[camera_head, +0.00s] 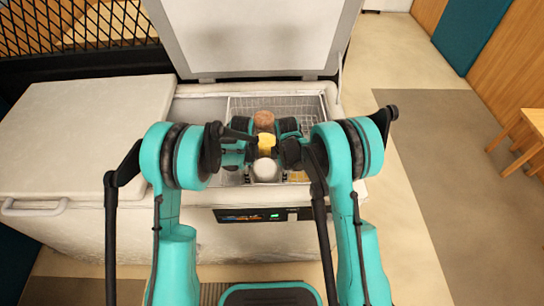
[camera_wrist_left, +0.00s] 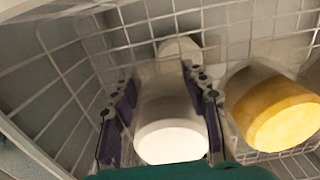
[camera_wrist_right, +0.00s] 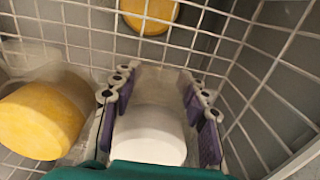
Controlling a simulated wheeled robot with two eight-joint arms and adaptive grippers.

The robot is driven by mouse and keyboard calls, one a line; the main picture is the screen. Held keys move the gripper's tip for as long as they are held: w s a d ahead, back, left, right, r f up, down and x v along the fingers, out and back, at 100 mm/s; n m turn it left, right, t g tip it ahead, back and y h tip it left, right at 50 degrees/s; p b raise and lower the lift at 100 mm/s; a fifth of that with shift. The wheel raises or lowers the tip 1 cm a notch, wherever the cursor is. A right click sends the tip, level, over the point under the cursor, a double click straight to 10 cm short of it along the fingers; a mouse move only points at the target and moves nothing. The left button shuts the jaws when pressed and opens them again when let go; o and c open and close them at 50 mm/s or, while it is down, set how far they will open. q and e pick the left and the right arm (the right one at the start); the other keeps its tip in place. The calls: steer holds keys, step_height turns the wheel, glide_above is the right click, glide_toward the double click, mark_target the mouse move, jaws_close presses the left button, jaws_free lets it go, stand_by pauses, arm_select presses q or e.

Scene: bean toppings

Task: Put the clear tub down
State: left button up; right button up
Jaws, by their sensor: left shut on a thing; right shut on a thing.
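In the left wrist view, my left gripper (camera_wrist_left: 160,100) is shut around a clear tub with white contents (camera_wrist_left: 171,141). In the right wrist view, my right gripper (camera_wrist_right: 157,98) is shut around a clear tub with white contents (camera_wrist_right: 150,135). Both tubs are inside a white wire basket (camera_head: 310,103) in the open chest freezer. A yellow-filled tub stands right of the left tub (camera_wrist_left: 275,108) and left of the right tub (camera_wrist_right: 42,118). My arms hide much of the basket in the head view, and I cannot tell whether the held tubs touch its floor.
The head view shows a brown tub (camera_head: 263,119), a yellow one (camera_head: 267,143) and a white one (camera_head: 265,169) between my grippers. Basket walls run close beside both grippers. The freezer's lid (camera_head: 260,35) stands raised behind; its left half is covered.

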arm_select(q)
steer(key=o, duration=1.2)
steer(key=shift+c, duration=0.2)
arm_select(e)
steer(key=o, duration=1.2)
steer(key=shift+c, duration=0.2)
arm_select(q)
steer(key=shift+r, duration=0.1)
arm_select(e)
steer(key=shift+r, duration=0.35)
arm_select(q)
step_height(320, 180, up, 12)
arm_select(e)
step_height(320, 180, up, 11)
steer(key=shift+r, duration=0.2)
